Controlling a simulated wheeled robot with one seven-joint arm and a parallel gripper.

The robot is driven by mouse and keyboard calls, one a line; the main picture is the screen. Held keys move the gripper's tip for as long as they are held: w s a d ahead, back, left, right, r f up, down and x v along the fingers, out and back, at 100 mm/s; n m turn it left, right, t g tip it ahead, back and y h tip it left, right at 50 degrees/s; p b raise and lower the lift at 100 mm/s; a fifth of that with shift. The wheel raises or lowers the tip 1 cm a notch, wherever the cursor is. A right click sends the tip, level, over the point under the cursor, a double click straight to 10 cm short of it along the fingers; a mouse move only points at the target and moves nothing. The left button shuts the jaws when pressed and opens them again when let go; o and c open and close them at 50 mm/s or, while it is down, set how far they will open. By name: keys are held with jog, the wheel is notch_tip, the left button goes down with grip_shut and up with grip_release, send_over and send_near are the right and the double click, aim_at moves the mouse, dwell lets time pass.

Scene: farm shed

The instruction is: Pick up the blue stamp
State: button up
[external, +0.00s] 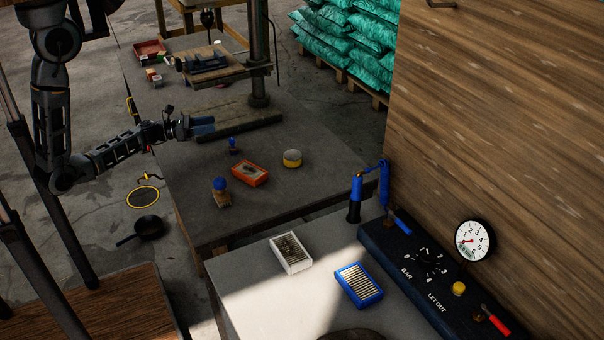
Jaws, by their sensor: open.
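Two small stamp-like things with blue knobs stand on the dark workbench (190,175). The nearer one (221,188) has a round blue knob over a brownish base. The farther one (233,144) is smaller, with a blue top and dark base. I cannot tell which is the blue stamp. My gripper (209,126) reaches in from the left, above the bench, up and left of the farther one and apart from both. It is open and nothing shows between its bluish fingers.
A drill-press base (240,124) lies behind my gripper. A white case (291,253) and a blue case (359,285) lie on the nearer pale table.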

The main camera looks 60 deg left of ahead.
send_near(232, 144)
jog(key=w, duration=0.2)
jog(key=shift+w+a+r+m+b, duration=0.1)
jog(key=shift+w+r+m+b, duration=0.1)
jog(key=shift+w+m+b, duration=0.2)
jog(key=shift+w+d+r+p, duration=0.25)
jog(key=shift+w+r+p, duration=0.05)
jog(key=shift+w, duration=0.35)
jog(key=shift+p+x, duration=0.55)
jog(key=shift+x, duration=2.5)
jog(key=shift+f, duration=0.15)
jog(key=shift+c, duration=0.5)
grip_shut()
